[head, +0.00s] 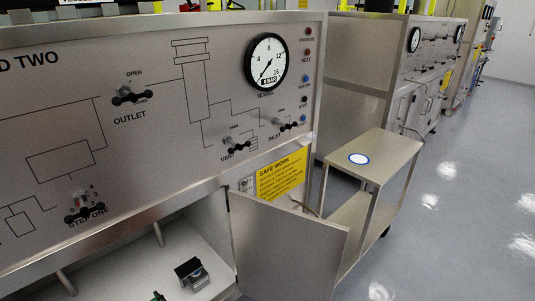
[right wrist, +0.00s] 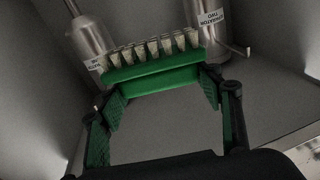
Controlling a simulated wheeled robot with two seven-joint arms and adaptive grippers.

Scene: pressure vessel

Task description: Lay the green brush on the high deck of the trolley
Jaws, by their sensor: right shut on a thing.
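The green brush (right wrist: 155,77) has a row of pale bristle tufts along its upper side in the right wrist view. My right gripper (right wrist: 163,88) is shut on its green body, with one finger at each end. Behind it are grey cabinet-like surfaces. In the head view the trolley stands right of the panel, and its high deck (head: 385,150) bears only a flat white disc with a blue ring (head: 358,159). A small green bit (head: 157,297) shows at the bottom edge; I cannot tell whether it is the brush. My left gripper is not in view.
Two metal bottles with labels (right wrist: 90,42) (right wrist: 212,30) stand behind the brush. In the head view an open cabinet door (head: 290,250) stands between the cabinet and the trolley. A small black object (head: 190,272) shows on the cabinet floor. Floor right of the trolley is clear.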

